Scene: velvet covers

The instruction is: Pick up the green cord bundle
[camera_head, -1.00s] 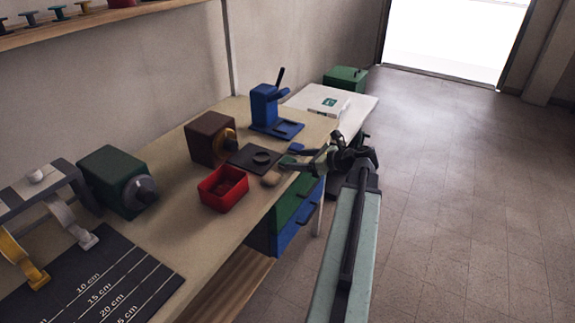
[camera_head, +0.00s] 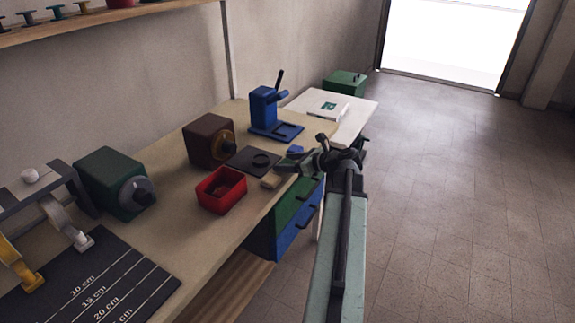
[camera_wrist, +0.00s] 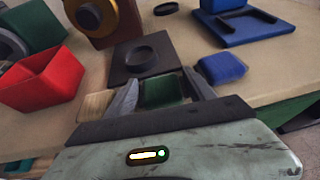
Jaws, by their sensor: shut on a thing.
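The green cord bundle (camera_wrist: 163,92) is a dark green block-like piece between my gripper's fingers in the wrist view. My gripper (camera_wrist: 161,86) is shut on it, one grey finger on each side. Its lower part is hidden by the gripper body. In the head view my gripper (camera_head: 286,164) is low at the workbench's right edge; the green bundle cannot be made out there. A tan block (camera_wrist: 96,105) lies just left of the fingers and a blue block (camera_wrist: 222,67) just right.
A dark plate with a ring (camera_wrist: 145,58) lies just beyond my gripper. A red bin (camera_head: 221,190) stands to its left, and a blue stand (camera_head: 267,112) behind. Green and blue drawers (camera_head: 296,220) are below the bench edge. The floor at right is clear.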

